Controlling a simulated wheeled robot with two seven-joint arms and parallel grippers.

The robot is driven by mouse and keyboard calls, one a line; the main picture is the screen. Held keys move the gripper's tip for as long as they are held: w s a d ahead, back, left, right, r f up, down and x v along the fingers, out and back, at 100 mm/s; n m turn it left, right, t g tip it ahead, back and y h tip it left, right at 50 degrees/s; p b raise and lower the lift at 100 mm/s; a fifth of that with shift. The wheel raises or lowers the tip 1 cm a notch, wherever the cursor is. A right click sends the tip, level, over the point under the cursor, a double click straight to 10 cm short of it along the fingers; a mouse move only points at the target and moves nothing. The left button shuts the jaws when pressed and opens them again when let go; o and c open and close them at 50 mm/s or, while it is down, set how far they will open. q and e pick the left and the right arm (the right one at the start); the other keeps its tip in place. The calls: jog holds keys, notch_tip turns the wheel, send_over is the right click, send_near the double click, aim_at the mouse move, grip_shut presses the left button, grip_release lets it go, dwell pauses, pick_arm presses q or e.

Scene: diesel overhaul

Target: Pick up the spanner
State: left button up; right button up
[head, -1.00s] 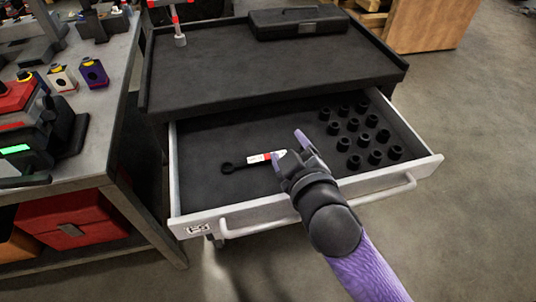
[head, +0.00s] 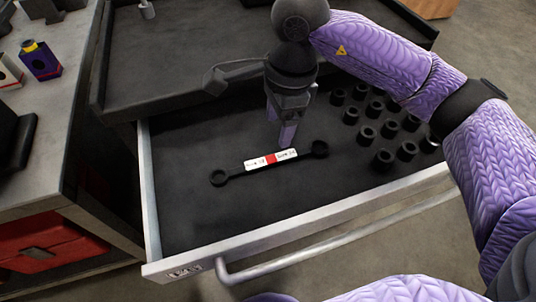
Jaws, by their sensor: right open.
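The spanner (head: 270,159) is black with a ring at each end and a white and red label along its middle. It lies flat in the open drawer (head: 190,215), left of the sockets. My right gripper (head: 284,132) points down into the drawer, just behind the spanner's label in the picture. It is open, and one finger partly hides the other. Whether the fingertips touch the spanner or hang above it, I cannot tell. My left gripper does not show.
Several black sockets (head: 384,159) stand at the drawer's right, partly behind my right arm. The drawer's handle (head: 330,240) runs along its front. A workbench (head: 70,130) with a red box (head: 45,240) below stands at the left. The drawer floor left of the spanner is clear.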

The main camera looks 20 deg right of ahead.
aim_at(272, 158)
jog(key=f, duration=0.2)
jog(key=f+b, duration=0.1)
jog(key=f, duration=0.2)
jog(key=a+f+b, duration=0.1)
jog(key=f, duration=0.2)
jog(key=shift+s+f, duration=0.1)
jog(key=shift+s, duration=0.15)
jog(key=shift+f, duration=0.15)
jog(key=shift+c, duration=0.4)
grip_shut()
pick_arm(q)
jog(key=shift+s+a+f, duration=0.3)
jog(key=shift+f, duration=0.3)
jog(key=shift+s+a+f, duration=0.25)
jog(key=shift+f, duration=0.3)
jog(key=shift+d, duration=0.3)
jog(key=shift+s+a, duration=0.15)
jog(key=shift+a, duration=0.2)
